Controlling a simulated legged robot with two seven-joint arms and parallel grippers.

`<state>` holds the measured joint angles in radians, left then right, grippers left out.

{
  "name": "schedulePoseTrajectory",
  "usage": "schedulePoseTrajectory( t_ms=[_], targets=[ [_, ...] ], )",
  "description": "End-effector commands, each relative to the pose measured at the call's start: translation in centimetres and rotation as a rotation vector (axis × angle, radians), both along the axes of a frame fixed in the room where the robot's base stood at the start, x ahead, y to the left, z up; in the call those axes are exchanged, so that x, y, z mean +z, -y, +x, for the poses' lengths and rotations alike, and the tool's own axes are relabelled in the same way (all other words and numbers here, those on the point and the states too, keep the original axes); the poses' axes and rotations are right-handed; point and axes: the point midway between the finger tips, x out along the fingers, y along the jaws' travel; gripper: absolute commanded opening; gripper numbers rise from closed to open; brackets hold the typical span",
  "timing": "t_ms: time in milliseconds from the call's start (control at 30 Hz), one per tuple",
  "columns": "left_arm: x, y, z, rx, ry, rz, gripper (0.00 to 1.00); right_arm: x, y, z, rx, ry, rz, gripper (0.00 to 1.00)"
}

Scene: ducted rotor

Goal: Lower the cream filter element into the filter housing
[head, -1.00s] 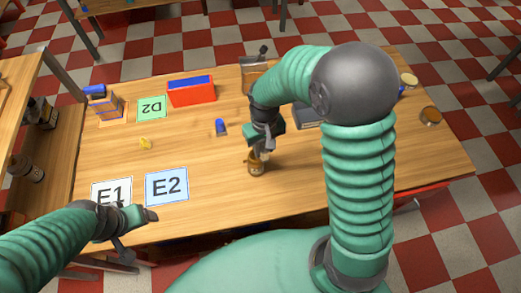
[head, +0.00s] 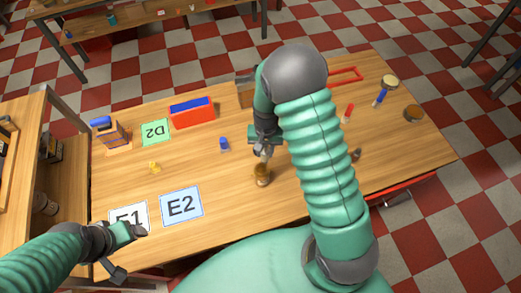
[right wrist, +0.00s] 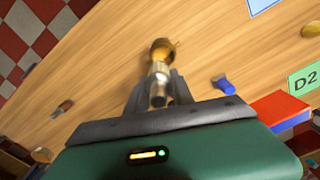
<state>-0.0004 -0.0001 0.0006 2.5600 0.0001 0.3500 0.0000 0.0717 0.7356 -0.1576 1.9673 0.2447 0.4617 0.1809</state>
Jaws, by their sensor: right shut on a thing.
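The filter housing (head: 262,175) is a small amber-brown cup upright on the wooden table, and it also shows in the right wrist view (right wrist: 162,47). My right gripper (head: 264,152) points down just above it. In the right wrist view my right gripper (right wrist: 158,92) is shut on the pale, shiny filter element (right wrist: 158,72). The element's far end lines up with the housing's mouth and overlaps it in the picture; I cannot tell how far it is inside. My left gripper (head: 124,252) is open and empty near the front-left table edge, by card E1 (head: 129,216).
Card E2 (head: 181,206), a yellow piece (head: 155,167), a blue-topped part (head: 224,144) and a red-and-blue bin (head: 192,112) lie to the left. Card D2 (head: 156,132) is behind. My right arm hides part of the table's right half. The wood left of the housing is clear.

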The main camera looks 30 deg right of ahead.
Motion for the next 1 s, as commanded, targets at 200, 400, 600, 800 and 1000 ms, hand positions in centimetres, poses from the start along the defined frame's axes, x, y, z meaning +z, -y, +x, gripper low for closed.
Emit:
schedulePoseTrajectory(
  t_ms=[200,400,600,800,1000],
  targets=[
    [0.2,0.0,0.0,0.001,0.000,0.000,0.75,0.2,-0.5,0.0,0.016,0.001,-0.004,0.00],
    [-1.1,-0.1,0.0,0.001,0.000,0.000,0.75,-1.5,-0.1,0.0,0.018,0.001,-0.001,0.00],
    [-2.7,-0.1,0.0,0.001,0.000,0.000,0.75,-3.8,0.1,0.0,0.018,0.002,0.000,0.00],
    [-3.4,-0.1,0.0,0.001,0.000,0.000,0.75,-4.8,-0.1,0.0,0.019,0.002,-0.001,0.00],
    [-3.3,-0.1,0.0,0.001,0.000,0.000,0.75,-4.7,-0.3,0.0,0.020,0.002,-0.003,0.00]
  ],
)
